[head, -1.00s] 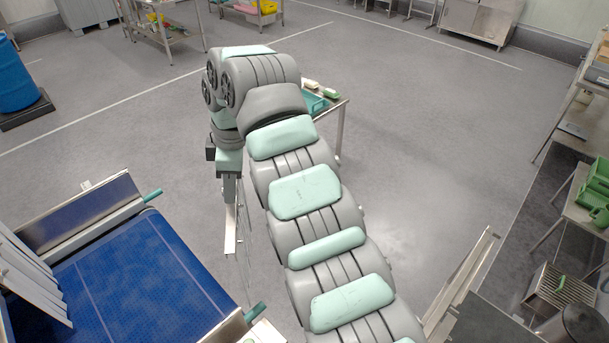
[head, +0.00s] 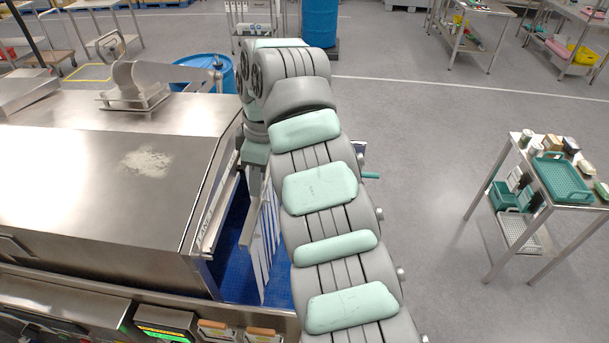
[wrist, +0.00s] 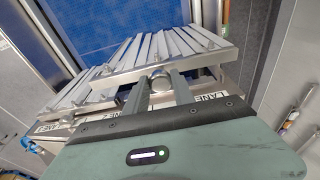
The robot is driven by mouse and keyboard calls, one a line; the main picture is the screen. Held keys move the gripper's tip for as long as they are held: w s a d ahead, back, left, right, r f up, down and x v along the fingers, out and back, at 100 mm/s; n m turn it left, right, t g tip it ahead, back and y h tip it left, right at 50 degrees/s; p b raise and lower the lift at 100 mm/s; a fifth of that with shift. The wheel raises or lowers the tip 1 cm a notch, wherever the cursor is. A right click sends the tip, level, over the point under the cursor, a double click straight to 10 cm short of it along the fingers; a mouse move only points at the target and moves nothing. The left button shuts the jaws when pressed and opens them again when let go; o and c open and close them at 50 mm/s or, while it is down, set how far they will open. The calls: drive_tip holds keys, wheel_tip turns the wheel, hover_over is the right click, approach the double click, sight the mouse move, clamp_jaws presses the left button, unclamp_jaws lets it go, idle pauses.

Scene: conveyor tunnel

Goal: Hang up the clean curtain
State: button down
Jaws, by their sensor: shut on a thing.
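The curtain (wrist: 185,42) of pale strips hangs from a metal header bar in the wrist view, above the blue belt. My gripper (wrist: 158,80) is shut on the round knob of that bar. The bar is close to the tunnel's lane-labelled edge (wrist: 207,98); whether it touches is unclear. A second set of pale strips (wrist: 84,87) is beside it on the left. In the head view strips (head: 267,240) hang below my gripper (head: 253,180), at the tunnel's right end. The arm hides part of the mouth, and the fingertips are unclear there.
The steel tunnel housing (head: 100,180) fills the left, with a powdery patch on top. The blue belt (head: 235,255) runs out under the strips. A small table (head: 530,205) with a teal tray (head: 562,178) stands right. Open floor lies between.

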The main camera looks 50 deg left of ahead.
drive_tip(key=s+a, duration=0.6)
drive_tip(key=shift+f, duration=0.4)
drive_tip(key=shift+a+f, duration=0.1)
drive_tip(key=shift+f, duration=0.1)
idle(0.5)
drive_tip(key=shift+s+b, duration=0.1)
drive_tip(key=shift+b, duration=0.3)
idle(0.8)
drive_tip(key=shift+f, duration=0.3)
drive_tip(key=shift+f+b, duration=0.7)
drive_tip(key=shift+b, duration=0.05)
drive_tip(key=shift+s+a+f+b, duration=0.15)
drive_tip(key=shift+s+f+b, duration=0.05)
drive_tip(key=shift+f+b, duration=0.35)
idle(1.2)
drive_tip(key=c, duration=1)
unclamp_jaws()
drive_tip(key=shift+f, duration=0.1)
drive_tip(key=shift+o, duration=0.2)
